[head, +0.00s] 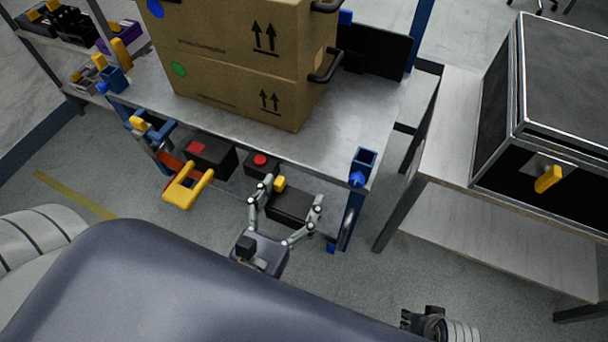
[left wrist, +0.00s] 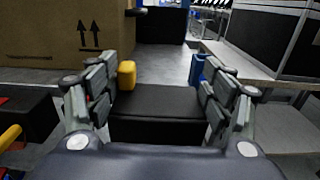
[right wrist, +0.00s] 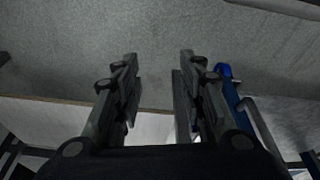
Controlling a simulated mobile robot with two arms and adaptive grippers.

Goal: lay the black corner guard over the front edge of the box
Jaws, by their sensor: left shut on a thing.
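The black corner guard (head: 291,207) with a yellow tab is between the fingers of my left gripper (head: 284,212), which is shut on it. In the left wrist view the guard (left wrist: 158,102) shows a top face and a front face, with the tab at its far left. It is held in front of the metal cart, apart from any box. Two stacked cardboard boxes (head: 235,45) with up arrows stand on the cart. My right gripper (right wrist: 157,90) is open and empty in the right wrist view, below a grey surface; the head view shows only part of it at the bottom.
The metal cart (head: 350,120) has blue corner posts (head: 363,165) and a black panel at the back right. Black items with red tops (head: 208,157) and a yellow handle (head: 187,187) are at its front left. A black case (head: 570,70) stands on a bench at right.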

